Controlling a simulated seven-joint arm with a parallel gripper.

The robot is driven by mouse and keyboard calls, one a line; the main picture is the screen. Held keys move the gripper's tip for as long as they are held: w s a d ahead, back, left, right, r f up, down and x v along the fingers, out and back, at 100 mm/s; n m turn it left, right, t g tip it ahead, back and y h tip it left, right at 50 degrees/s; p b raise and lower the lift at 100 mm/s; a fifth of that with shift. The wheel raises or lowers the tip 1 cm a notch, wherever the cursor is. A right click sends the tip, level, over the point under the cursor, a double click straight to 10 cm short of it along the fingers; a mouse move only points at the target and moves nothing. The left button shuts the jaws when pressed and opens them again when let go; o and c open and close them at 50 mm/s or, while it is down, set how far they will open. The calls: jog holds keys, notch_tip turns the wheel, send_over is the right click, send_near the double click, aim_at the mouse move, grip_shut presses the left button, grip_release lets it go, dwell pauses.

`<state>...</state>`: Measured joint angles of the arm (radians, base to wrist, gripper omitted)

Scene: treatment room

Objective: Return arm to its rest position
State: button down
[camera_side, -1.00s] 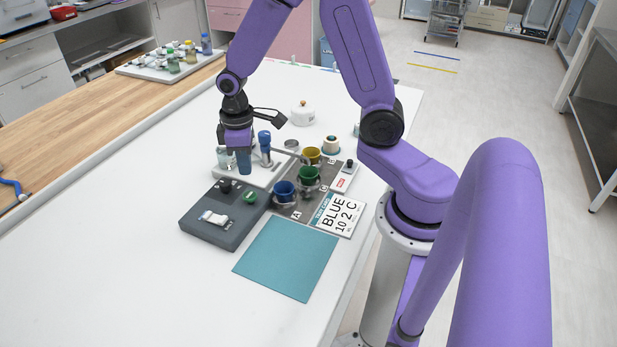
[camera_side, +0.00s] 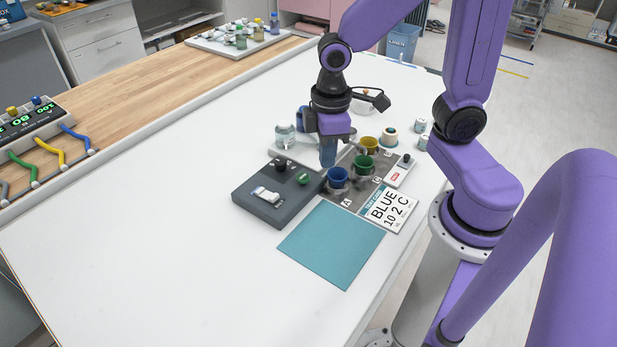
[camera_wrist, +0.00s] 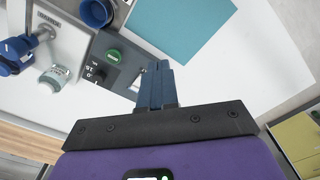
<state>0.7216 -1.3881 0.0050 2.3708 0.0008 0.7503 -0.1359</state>
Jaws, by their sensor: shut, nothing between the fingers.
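My gripper (camera_side: 328,160) is raised over the work area in the side view, its dark blue fingers pointing down and together, with nothing held. In the wrist view the shut fingers (camera_wrist: 158,72) lie in front of the grey control box (camera_wrist: 118,72). In the side view they appear just behind the blue cup (camera_side: 337,178); I see no clear contact. The grey box (camera_side: 262,208), with a green button (camera_side: 302,179), is at lower left of my gripper. A blue-topped device (camera_side: 302,119) is partly hidden behind my gripper.
Green (camera_side: 363,165) and yellow (camera_side: 369,145) cups stand to the right, by the card reading "BLUE 10 2 C" (camera_side: 388,208). A clear jar (camera_side: 285,137) is at left. The teal mat (camera_side: 330,245) is bare, and the white table's left side (camera_side: 130,230) is free.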

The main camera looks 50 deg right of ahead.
jog(key=s+r+n, duration=0.3)
jog(key=s, duration=0.9)
jog(key=shift+s+d+r, duration=0.15)
jog(key=shift+d+r, duration=0.05)
jog(key=shift+d, duration=0.05)
